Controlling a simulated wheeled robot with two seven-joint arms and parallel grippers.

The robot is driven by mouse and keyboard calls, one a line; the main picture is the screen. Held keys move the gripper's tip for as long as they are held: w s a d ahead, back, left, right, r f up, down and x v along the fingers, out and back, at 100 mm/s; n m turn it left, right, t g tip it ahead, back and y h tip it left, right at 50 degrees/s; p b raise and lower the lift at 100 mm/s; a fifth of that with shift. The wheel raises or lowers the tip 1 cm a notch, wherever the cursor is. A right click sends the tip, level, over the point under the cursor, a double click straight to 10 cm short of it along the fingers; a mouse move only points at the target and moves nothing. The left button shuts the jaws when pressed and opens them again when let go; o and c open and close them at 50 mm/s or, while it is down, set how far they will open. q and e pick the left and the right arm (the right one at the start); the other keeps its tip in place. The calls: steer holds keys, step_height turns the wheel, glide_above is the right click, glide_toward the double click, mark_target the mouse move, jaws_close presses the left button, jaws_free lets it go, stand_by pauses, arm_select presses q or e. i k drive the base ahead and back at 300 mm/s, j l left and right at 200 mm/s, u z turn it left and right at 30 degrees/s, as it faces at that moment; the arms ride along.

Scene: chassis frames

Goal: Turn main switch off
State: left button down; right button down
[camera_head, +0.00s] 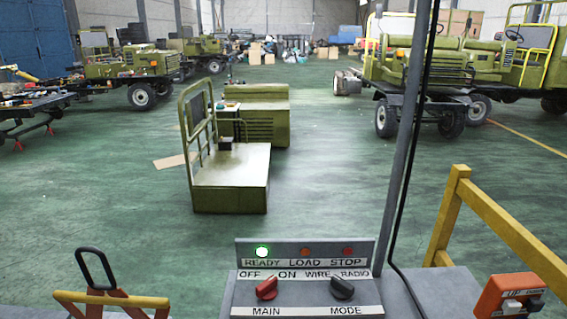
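The main switch (267,289) is a red rotary knob above the MAIN label on the grey control panel (306,248). Its upper end tilts to the right, toward the ON label and away from OFF. To its right, the black mode knob (342,289) tilts up and left, toward WIRE. The READY lamp (262,251) glows green. The LOAD lamp (305,252) and STOP lamp (347,252) look dim red. Neither of my grippers is in view.
A grey post (408,140) with a black cable rises behind the panel. A black loop handle (96,268) stands left; a yellow rail (500,225) and orange switch box (510,297) are right. A green cart (230,180) stands beyond, on open floor.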

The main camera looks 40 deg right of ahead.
mark_target(267, 291)
steer(key=l+z, duration=0.1)
steer(key=z, duration=1.4)
